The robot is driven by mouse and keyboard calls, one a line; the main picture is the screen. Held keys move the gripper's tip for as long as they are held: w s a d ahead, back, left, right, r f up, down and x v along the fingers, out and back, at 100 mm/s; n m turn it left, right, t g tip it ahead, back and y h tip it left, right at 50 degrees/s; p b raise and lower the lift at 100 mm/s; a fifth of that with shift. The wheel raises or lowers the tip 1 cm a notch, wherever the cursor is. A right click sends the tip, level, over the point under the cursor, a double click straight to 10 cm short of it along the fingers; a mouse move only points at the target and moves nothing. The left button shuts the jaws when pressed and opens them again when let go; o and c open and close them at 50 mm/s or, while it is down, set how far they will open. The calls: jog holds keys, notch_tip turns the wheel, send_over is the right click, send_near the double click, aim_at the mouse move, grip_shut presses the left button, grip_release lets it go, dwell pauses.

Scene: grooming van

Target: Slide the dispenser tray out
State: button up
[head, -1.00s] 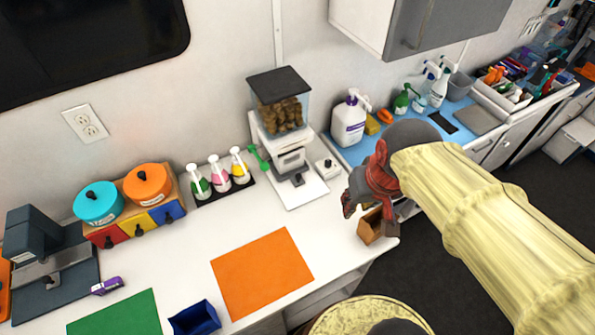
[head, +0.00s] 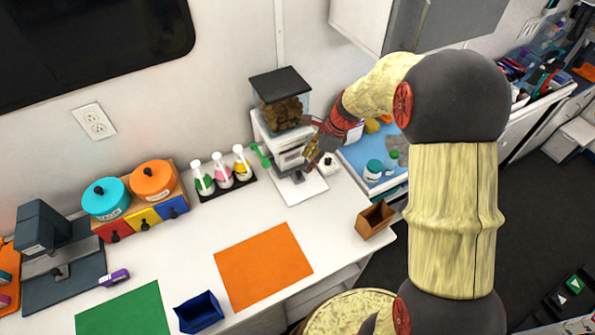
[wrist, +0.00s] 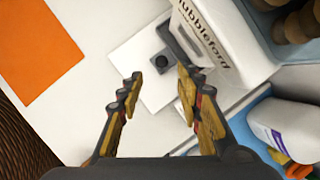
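The dispenser (head: 282,118) stands against the wall, with a black lid, a clear hopper of brown pieces and a white body. The wrist view shows its lettered white body (wrist: 215,45). Low at its front is the dispenser tray (wrist: 178,42), dark grey; a black knob (wrist: 163,61) shows just in front of it over a white base plate (wrist: 125,52). My gripper (head: 312,150) is at the dispenser's front right. In the wrist view my gripper (wrist: 160,79) is open and empty, its fingers apart on either side below the knob. Whether the tray is partly out, I cannot tell.
An open wooden box (head: 374,220) is at the counter's right edge. An orange mat (head: 263,265) lies clear in front.

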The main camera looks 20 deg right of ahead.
aim_at(299, 172)
jog(key=f, duration=0.2)
jog(key=w+a+f+m+b, duration=0.1)
jog(key=f, duration=0.1)
jog(key=w+a+f+m, duration=0.1)
jog(key=f, duration=0.2)
jog(key=shift+a+f+b, duration=0.1)
jog(key=shift+a+b, duration=0.1)
jog(key=shift+b, duration=0.2)
jog(key=c, duration=0.3)
grip_shut()
dwell(0.5)
